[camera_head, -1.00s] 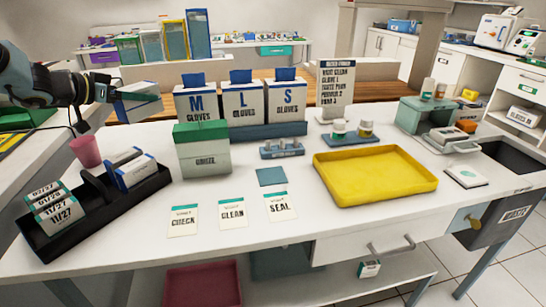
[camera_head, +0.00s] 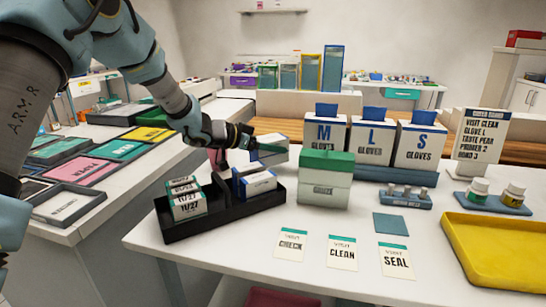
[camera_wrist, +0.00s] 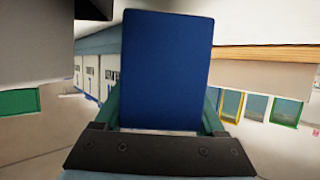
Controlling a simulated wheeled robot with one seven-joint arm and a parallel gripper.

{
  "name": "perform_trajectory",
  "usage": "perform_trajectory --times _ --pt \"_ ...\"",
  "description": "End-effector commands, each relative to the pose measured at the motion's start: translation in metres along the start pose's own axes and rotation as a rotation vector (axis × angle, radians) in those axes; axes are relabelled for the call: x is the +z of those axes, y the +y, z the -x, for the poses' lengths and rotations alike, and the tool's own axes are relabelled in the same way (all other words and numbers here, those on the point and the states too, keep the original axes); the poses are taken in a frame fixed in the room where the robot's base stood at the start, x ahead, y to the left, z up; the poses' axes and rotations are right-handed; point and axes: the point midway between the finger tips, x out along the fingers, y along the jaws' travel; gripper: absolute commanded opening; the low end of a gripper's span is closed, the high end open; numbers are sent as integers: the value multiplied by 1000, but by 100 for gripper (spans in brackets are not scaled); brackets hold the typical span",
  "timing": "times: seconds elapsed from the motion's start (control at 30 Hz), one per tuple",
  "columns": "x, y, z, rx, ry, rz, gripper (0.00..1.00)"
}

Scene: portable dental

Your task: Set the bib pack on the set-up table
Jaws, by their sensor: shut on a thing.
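The bib pack (camera_head: 272,147), a white box with a blue side, is in my gripper (camera_head: 256,148). It is held up behind and above the back right end of the black rack. In the wrist view the pack's blue face (camera_wrist: 167,70) fills the middle, with a green finger at each side. My gripper is shut on it. The white set-up table (camera_head: 225,262) spreads below and to the right. From these views I cannot tell the exact gap between pack and table.
The black rack (camera_head: 230,212) holds dated boxes (camera_head: 187,203) and blue-and-white packs (camera_head: 259,183). A green-and-white box (camera_head: 325,180), glove boxes (camera_head: 365,140), cards (camera_head: 342,253), a teal square (camera_head: 390,223) and a yellow tray (camera_head: 500,258) occupy the table. Its front left is clear.

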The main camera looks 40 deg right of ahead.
Motion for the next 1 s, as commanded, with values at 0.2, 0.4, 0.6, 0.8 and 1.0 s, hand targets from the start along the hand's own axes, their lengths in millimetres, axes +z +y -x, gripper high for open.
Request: perform_trajectory --times 0.2,0.4,0.6,0.8,1.0 --pt "28 0 -12 1 -2 3 14" --pt "29 0 -12 0 0 1 14" --pt "31 0 -13 0 -1 1 77" --pt "31 0 -13 1 -1 1 85" --pt "29 0 -10 0 -1 1 85"
